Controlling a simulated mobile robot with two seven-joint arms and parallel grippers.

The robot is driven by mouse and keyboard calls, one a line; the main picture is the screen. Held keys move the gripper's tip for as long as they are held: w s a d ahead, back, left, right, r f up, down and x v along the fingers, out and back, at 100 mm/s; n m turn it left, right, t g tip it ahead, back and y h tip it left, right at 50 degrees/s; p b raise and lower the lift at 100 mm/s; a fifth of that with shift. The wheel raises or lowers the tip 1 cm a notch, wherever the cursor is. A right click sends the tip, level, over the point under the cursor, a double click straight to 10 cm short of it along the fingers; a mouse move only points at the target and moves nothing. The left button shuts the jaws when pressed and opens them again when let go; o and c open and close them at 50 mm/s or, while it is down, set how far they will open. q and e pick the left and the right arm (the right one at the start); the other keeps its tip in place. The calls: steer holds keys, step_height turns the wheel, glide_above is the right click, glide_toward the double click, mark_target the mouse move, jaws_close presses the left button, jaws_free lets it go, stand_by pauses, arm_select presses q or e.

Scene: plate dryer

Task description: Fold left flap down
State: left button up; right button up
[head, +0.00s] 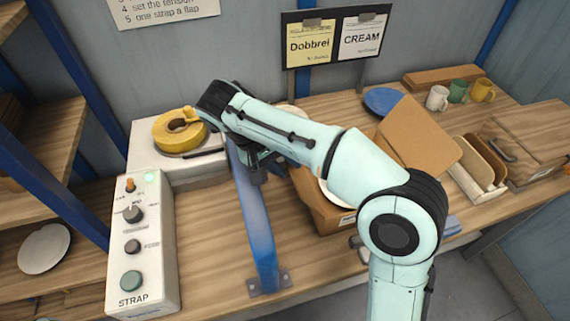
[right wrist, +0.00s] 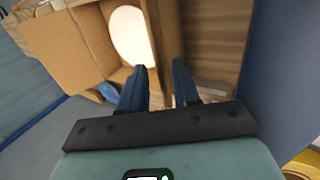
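The open cardboard box (head: 318,205) stands on the bench, partly hidden behind my right arm. One brown flap (head: 420,135) stands up and leans out on its right. The box's left flap is hidden by my arm in the head view. A white plate (right wrist: 131,36) shows inside the box in the right wrist view. My right gripper (head: 260,170) points down at the box's left side. In the right wrist view its fingers (right wrist: 160,78) are apart, with a brown cardboard panel (right wrist: 166,35) reaching toward the gap. I cannot tell whether they touch it. My left gripper is not in view.
A blue upright strap arch (head: 255,215) stands just left of the box. The strap control box (head: 141,245) and a yellow tape roll (head: 180,130) are further left. A blue plate (head: 383,101), several mugs (head: 437,98) and a divided holder (head: 478,168) are to the right.

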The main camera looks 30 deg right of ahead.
steer(key=shift+c, duration=0.3)
jaws_close()
stand_by(1.2)
